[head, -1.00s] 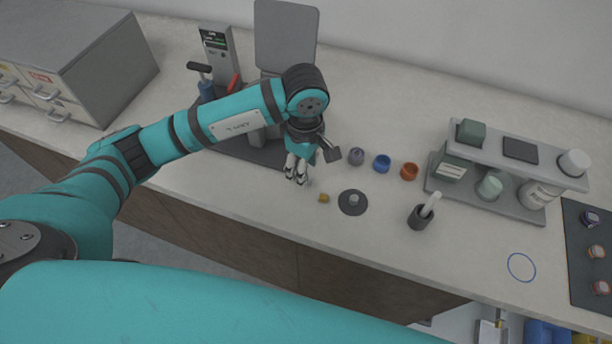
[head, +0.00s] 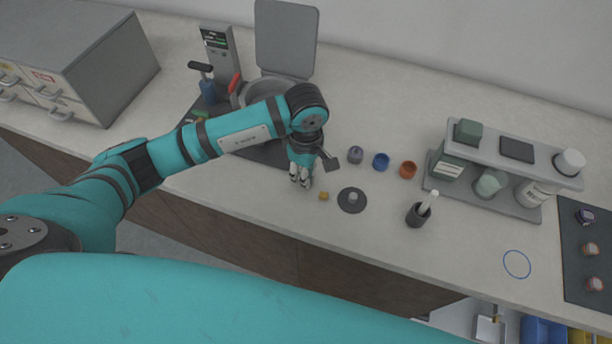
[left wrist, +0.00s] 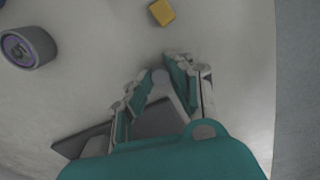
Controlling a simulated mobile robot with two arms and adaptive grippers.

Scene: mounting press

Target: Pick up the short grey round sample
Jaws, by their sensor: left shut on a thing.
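My left gripper (head: 301,182) is low over the counter, to the left of a small yellow block (head: 324,196). In the left wrist view the gripper (left wrist: 158,78) is shut on a small grey round sample (left wrist: 160,75), seen between the fingertips. Most of the sample is hidden by the fingers, and I cannot tell whether it touches the counter. The yellow block also shows in the left wrist view (left wrist: 162,12), apart from the fingers. My right gripper is not in view.
A dark mortar (head: 418,216) and a grey rack (head: 505,201) stand farther right. The press (head: 268,92) is behind my arm.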

